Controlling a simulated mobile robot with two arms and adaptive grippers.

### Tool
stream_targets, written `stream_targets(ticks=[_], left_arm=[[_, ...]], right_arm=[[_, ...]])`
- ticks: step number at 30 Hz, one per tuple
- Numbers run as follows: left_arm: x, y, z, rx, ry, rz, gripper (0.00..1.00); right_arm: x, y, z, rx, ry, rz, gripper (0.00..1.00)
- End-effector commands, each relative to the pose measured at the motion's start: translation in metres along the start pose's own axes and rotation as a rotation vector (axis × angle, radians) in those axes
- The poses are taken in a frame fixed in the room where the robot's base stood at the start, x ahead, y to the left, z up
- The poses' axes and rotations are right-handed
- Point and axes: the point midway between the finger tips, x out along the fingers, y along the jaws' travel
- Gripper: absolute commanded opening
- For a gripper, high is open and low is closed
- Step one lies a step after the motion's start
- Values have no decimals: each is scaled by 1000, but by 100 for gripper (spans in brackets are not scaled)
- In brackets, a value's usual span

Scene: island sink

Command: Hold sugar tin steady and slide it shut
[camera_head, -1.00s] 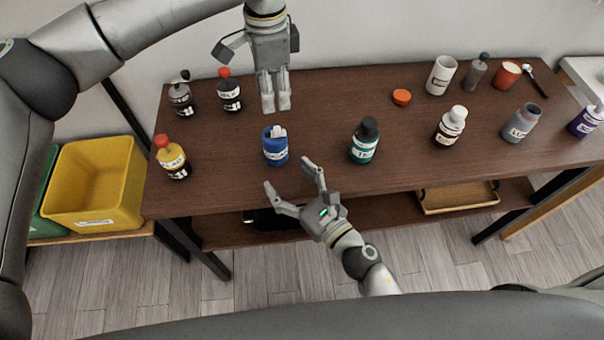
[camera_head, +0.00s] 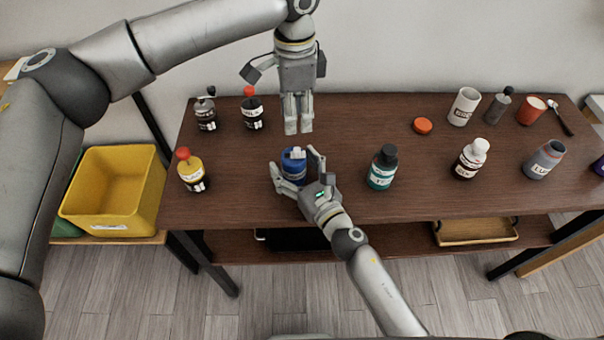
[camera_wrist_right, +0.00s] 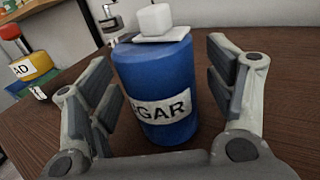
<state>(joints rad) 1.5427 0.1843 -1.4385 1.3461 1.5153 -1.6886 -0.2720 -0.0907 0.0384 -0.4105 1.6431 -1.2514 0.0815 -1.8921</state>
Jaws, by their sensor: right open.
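The blue sugar tin (camera_head: 292,168) stands upright on the brown table; in the right wrist view the tin (camera_wrist_right: 157,90) shows a "SUGAR" label, partly hidden. A white lid plate with a cube knob (camera_wrist_right: 156,22) sits on its top. I cannot tell how much of the opening it covers. My right gripper (camera_head: 297,170) is open, with one finger on each side of the tin; the wrist view shows gaps between fingers and tin. My left gripper (camera_head: 298,129) points down behind the tin, fingers together and apparently empty, apart from the tin in the head view.
Two dark bottles stand behind left, including a red-topped one (camera_head: 252,113). An orange lid (camera_head: 422,125) lies at the right. The table's front edge is close below my right gripper.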

Motion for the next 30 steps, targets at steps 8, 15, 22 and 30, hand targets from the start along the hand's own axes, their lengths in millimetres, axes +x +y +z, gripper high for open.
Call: stream_targets(ticks=[8, 15, 22, 30], left_arm=[[0, 0, 0, 0, 0, 0, 36], [0, 0, 0, 0, 0, 0, 36], [0, 0, 0, 0, 0, 0, 36], [0, 0, 0, 0, 0, 0, 36]], right_arm=[[4, 0, 0, 0, 1, 0, 76], [4, 0, 0, 0, 0, 0, 54], [4, 0, 0, 0, 0, 0, 25], [4, 0, 0, 0, 0, 0, 23]])
